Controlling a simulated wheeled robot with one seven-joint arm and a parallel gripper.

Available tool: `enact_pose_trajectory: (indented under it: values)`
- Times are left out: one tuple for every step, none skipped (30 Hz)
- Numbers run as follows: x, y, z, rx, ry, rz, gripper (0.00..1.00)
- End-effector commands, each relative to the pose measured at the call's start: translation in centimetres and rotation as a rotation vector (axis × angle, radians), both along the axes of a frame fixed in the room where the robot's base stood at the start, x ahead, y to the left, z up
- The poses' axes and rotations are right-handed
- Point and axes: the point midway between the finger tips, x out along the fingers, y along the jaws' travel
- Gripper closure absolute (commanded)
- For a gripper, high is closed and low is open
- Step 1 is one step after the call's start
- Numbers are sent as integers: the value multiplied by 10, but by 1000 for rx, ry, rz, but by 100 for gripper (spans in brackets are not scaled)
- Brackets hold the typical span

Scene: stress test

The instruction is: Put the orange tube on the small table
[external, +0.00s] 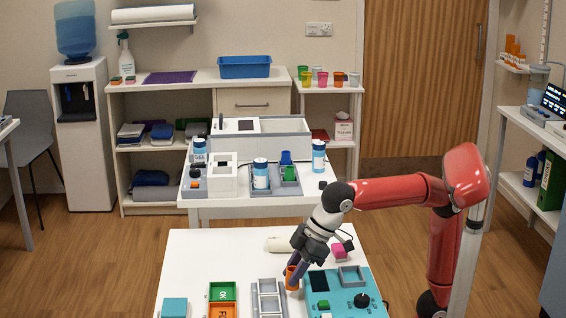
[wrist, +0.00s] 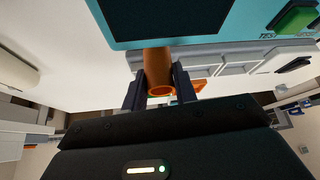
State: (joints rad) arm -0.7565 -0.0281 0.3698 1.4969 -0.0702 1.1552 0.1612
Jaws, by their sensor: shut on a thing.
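The orange tube (external: 292,279) is upright or nearly so at the front white table (external: 200,258), between a grey rack and a teal board. My gripper (external: 293,272) reaches down from the right with its dark fingers around the tube. In the wrist view the tube (wrist: 157,70) is between the two fingers (wrist: 159,88), its open rim facing the camera. I cannot tell whether its lower end touches the table. A small white stand (external: 345,91) with coloured cups is at the back; I cannot tell which table is the small one.
The grey rack (external: 257,300) is just left of the tube; the teal board (external: 345,290) with a black screen is right. Green and orange trays (external: 222,291) lie further left. A second white table (external: 215,203) behind holds blue-capped jars. The front table's left rear is bare.

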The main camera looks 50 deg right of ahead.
Motion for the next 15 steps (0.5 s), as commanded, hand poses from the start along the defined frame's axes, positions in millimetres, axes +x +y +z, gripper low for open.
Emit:
enact_pose_trajectory:
  values:
    - [0, 0, -10, -2, 2, 0, 97]
    - [0, 0, -14, -2, 2, 0, 97]
    - [0, 0, -18, -2, 1, 0, 97]
    - [0, 0, -20, -1, 1, 0, 97]
    - [0, 0, -22, -1, 1, 0, 97]
    - [0, 0, -23, -1, 1, 0, 97]
    - [0, 0, -23, 0, 0, 0, 97]
    - [0, 0, -22, 0, 0, 0, 97]
    - [0, 0, -22, 0, 0, 0, 97]
    - [0, 0, -22, 0, 0, 0, 97]
    - [0, 0, -22, 0, 0, 0, 97]
    - [0, 0, -22, 0, 0, 0, 97]
    - [0, 0, -22, 0, 0, 0, 97]
    - [0, 0, -23, 0, 0, 0, 97]
    - [0, 0, -25, 0, 0, 0, 97]
